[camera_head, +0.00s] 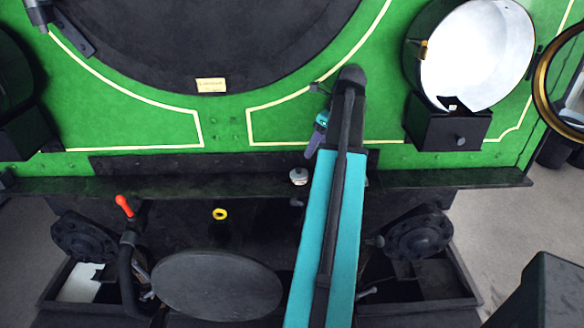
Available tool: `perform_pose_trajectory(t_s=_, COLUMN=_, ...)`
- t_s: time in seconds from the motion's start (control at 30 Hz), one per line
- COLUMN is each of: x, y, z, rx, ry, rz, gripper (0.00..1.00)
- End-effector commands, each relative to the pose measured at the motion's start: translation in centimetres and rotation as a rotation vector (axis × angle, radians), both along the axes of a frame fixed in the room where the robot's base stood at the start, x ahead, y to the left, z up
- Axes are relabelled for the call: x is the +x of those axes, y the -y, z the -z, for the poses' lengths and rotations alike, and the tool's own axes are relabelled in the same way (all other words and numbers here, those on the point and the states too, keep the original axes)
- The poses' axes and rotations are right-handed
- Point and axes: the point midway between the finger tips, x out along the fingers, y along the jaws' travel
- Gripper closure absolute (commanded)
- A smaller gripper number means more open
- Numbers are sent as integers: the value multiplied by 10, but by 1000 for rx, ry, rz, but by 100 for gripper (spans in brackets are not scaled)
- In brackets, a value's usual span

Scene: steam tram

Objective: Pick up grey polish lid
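My teal arm rises from the bottom edge across the tram's front, and its dark elbow end lies against the green panel. A small teal and purple-grey part of my wrist (320,128) shows just left of the arm. The fingers of my gripper cannot be made out, so I cannot tell whether they are open or shut. A small pale grey round thing (299,176) is at the dark ledge just below the wrist. It may be the grey polish lid, but it is too small to be sure. I cannot tell whether the gripper touches it.
The dark ledge (440,180) runs across the tram's green front. A lamp with a white round face (477,55) juts out at upper right. Below are a grey oval disc (217,285), an orange-red handle (124,206) and a yellow ring (219,214). Grey floor shows at both sides.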

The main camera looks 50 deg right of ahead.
Motion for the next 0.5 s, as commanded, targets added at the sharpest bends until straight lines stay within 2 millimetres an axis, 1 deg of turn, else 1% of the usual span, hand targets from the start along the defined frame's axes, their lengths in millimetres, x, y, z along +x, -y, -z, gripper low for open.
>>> perform_pose_trajectory(t_s=0.5, x=-6, y=4, z=-1, rx=3, ry=5, rz=6, gripper=41)
